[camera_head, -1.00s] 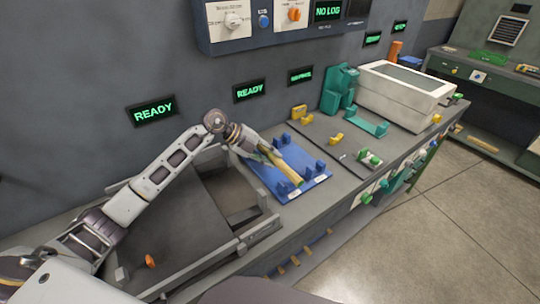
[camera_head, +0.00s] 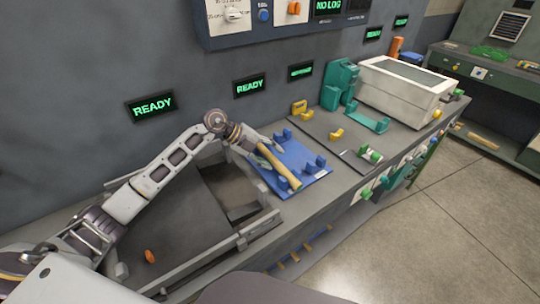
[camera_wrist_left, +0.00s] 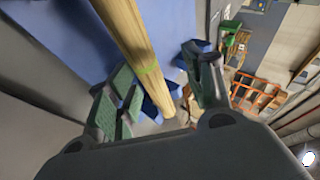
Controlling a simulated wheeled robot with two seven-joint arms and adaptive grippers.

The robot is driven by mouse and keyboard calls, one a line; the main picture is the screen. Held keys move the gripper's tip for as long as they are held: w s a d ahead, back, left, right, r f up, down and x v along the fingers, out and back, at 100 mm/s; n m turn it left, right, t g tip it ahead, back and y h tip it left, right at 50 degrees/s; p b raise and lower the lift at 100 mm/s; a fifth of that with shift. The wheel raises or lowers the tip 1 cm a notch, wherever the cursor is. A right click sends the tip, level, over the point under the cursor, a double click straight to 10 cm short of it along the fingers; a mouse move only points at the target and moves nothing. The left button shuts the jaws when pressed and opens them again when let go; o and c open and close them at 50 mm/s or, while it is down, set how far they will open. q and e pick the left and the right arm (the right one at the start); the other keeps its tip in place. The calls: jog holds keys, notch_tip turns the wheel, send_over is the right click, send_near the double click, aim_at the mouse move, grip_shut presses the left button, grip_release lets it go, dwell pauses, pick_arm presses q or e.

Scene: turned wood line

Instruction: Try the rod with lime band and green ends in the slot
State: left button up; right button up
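A pale wooden rod (camera_head: 280,168) lies slanted over the blue board (camera_head: 320,183), which carries several blue brackets. In the left wrist view the rod (camera_wrist_left: 128,35) shows a lime band (camera_wrist_left: 149,71); green ends cannot be made out. My left gripper (camera_head: 266,147) is at the rod's far part. In the left wrist view its fingers (camera_wrist_left: 165,88) stand apart, with the rod passing between them, nearer the left finger and clear of the right one. I cannot tell whether the rod is seated in the brackets. My right gripper is not in view.
Yellow, teal and green fixtures and a white box (camera_head: 408,88) stand to the right. The wall with lit displays (camera_head: 250,86) rises close behind.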

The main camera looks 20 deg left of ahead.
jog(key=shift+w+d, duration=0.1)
pick_arm(q)
jog(key=v, duration=1.2)
dwell(0.4)
jog(key=shift+a, duration=0.1)
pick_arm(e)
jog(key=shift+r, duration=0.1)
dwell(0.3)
pick_arm(q)
notch_tip(320, 180, up, 10)
jog(key=p, duration=0.9)
jog(key=shift+p, duration=0.4)
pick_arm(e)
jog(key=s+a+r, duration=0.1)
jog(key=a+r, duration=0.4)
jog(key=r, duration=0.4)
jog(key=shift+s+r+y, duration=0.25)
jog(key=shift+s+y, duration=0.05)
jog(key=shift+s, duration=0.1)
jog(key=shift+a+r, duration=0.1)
